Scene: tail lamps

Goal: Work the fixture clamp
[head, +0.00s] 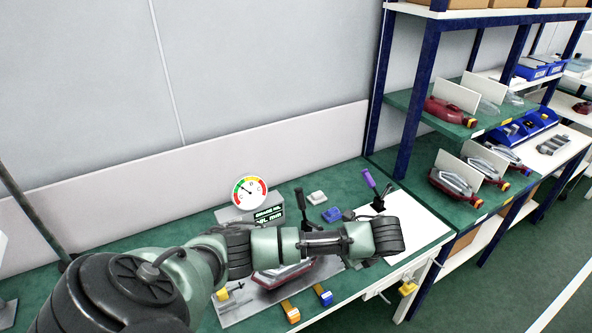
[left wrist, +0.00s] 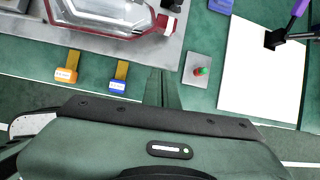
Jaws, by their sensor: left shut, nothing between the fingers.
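The clamp with a purple handle (head: 369,179) stands upright on the bench by the white sheet; it also shows at the top right of the left wrist view (left wrist: 297,12). A second clamp lever with a black handle (head: 300,198) stands behind my left arm. A red and clear tail lamp (head: 283,276) lies on a grey fixture plate (head: 238,309), partly hidden by my arm; it also shows in the left wrist view (left wrist: 122,14). My left gripper (left wrist: 163,80) is shut and empty over the green bench, apart from the purple handle. My right gripper is not in view.
A round dial gauge (head: 249,192) stands behind the fixture. Orange (left wrist: 66,74) and blue (left wrist: 117,86) tags lie at the front edge. A grey plate with a red-green knob (left wrist: 201,71) lies left of the white sheet (left wrist: 262,75). Shelves with lamps (head: 455,113) stand at right.

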